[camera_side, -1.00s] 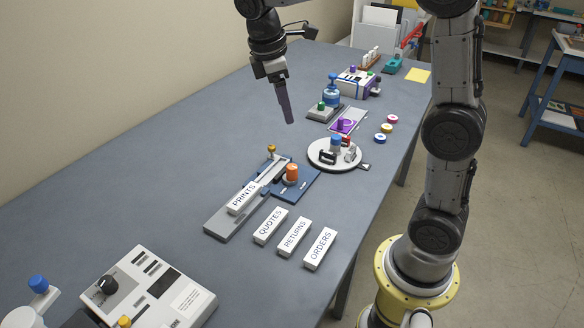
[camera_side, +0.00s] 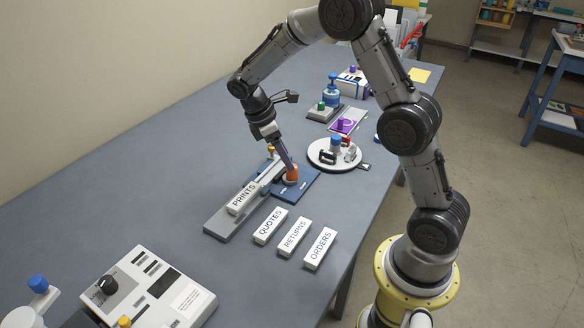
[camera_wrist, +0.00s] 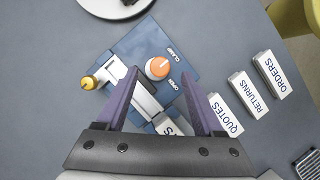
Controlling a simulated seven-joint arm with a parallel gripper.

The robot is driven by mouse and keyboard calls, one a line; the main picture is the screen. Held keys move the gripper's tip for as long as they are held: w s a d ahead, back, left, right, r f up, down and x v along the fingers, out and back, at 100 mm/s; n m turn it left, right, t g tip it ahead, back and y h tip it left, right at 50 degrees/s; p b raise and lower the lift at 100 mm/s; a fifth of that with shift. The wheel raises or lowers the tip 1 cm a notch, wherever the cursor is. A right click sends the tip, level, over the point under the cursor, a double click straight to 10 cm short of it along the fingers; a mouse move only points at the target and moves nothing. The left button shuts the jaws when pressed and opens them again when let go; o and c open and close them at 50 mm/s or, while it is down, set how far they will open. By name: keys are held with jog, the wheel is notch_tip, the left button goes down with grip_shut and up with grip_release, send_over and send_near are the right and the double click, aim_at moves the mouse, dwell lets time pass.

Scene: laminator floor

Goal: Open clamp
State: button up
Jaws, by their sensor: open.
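The clamp is a blue base plate (camera_side: 304,189) with an orange knob (camera_side: 292,178). In the wrist view the knob (camera_wrist: 158,68) shows next to the printed words CLAMP and OPEN on the plate (camera_wrist: 187,77). My gripper (camera_side: 288,166) is open and points down at the knob. In the wrist view the knob appears between the tips of my purple fingers (camera_wrist: 159,72); I cannot tell whether they touch it. A white PRINTS block (camera_side: 243,197) sits in the grey rail beside the plate.
White blocks QUOTES (camera_side: 270,226), RETURNS (camera_side: 295,237) and ORDERS (camera_side: 320,248) lie in front. A yellow-topped post (camera_wrist: 90,82) stands beside the clamp. A round white tray (camera_side: 318,161) with small items lies behind it.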

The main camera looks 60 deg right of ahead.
jog(key=shift+x, duration=2.65)
grip_shut()
